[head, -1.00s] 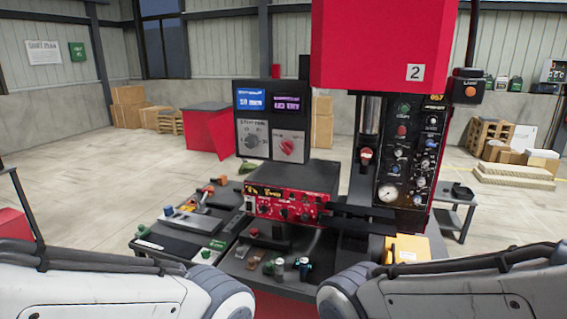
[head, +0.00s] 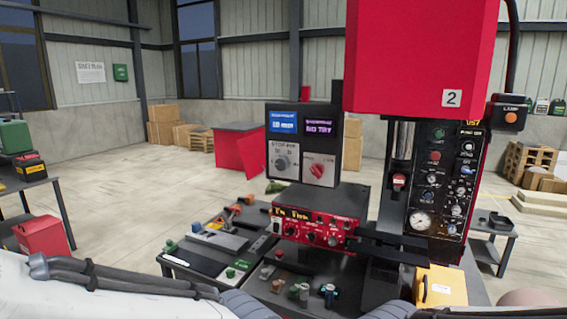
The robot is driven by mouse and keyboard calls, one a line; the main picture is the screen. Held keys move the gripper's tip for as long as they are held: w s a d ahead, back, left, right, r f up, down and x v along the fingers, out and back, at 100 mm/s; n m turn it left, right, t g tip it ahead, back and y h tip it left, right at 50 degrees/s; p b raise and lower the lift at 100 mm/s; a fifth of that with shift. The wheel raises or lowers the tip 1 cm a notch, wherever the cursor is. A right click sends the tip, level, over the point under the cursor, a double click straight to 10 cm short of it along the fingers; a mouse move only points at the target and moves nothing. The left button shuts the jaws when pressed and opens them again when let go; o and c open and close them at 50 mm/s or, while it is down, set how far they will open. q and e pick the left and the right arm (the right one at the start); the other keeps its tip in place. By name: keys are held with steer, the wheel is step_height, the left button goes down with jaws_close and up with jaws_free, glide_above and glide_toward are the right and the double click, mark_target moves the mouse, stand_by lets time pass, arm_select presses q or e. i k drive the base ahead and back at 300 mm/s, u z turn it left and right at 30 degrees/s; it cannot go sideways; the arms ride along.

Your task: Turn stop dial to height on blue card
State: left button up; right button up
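The stop dial (head: 282,163) is a dark round knob on a light plate with small marks, on the upright black panel left of the red press. Its pointer setting is too small to read. The blue card (head: 283,122) is a lit blue rectangle just above it, with white text ending in what looks like "mm"; the number is blurred. A red knob (head: 318,170) on a light plate sits right of the dial. Neither gripper shows; only my arm links show along the bottom edge, well below the panel.
A purple display (head: 319,126) is beside the blue card. Below stand a red control box (head: 318,226) and a bench with levers and buttons (head: 215,240). The big red press head (head: 415,60) overhangs at right. Open floor (head: 130,190) lies left.

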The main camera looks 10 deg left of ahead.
mark_target(281, 164)
steer(key=u, duration=2.4)
steer(key=i, duration=0.35)
steer(key=z, duration=2.4)
